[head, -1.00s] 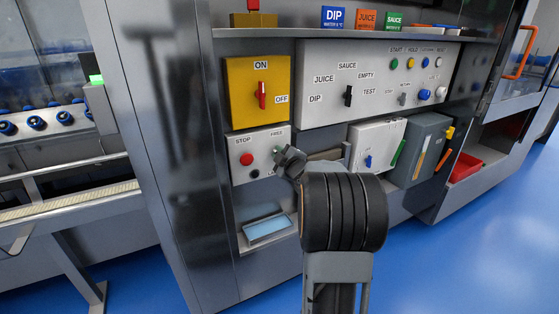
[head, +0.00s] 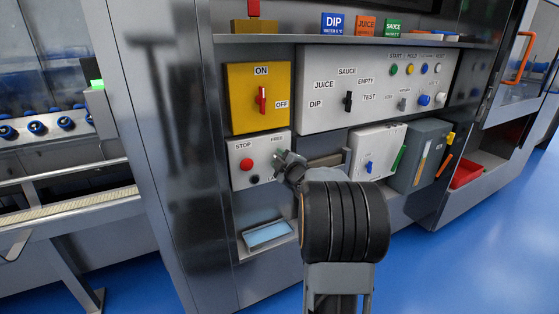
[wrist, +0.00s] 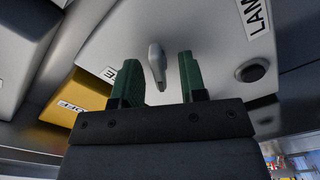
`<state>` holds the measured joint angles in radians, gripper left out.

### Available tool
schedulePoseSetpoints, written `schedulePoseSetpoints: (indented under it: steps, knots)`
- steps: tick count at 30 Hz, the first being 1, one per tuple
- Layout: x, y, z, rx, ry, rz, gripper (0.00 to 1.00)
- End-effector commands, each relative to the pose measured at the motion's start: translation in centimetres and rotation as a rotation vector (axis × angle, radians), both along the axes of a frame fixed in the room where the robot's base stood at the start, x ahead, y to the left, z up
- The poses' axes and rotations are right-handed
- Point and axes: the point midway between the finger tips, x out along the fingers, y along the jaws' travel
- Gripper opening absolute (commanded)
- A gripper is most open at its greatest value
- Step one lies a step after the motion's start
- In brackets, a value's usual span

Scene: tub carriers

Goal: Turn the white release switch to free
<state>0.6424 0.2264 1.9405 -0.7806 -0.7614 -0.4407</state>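The white release switch (wrist: 157,66) is a small pale lever on the light grey control box (wrist: 105,35). In the wrist view it stands between my gripper's two green fingers (wrist: 160,78), with a gap on each side. My gripper is open around it and shows no contact. A label ending in "E" is partly hidden by the left finger.
A red stop button (head: 246,164) and a dark button (head: 254,179) are left of my gripper. The yellow ON/OFF panel (head: 240,85) is above. A white box with a blue switch (head: 368,167) is to the right. A tray (head: 267,234) lies below.

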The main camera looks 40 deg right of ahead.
Motion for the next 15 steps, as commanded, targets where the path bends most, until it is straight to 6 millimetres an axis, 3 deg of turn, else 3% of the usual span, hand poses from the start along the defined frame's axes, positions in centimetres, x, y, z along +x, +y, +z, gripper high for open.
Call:
schedulePoseSetpoints:
  steps: [8, 15]
  knots:
    - [-1.0, 0.1, 0.1, 0.0, 0.0, -0.002, 0.39]
    - [-5.4, 0.6, 0.3, -0.001, 0.0, -0.004, 0.39]
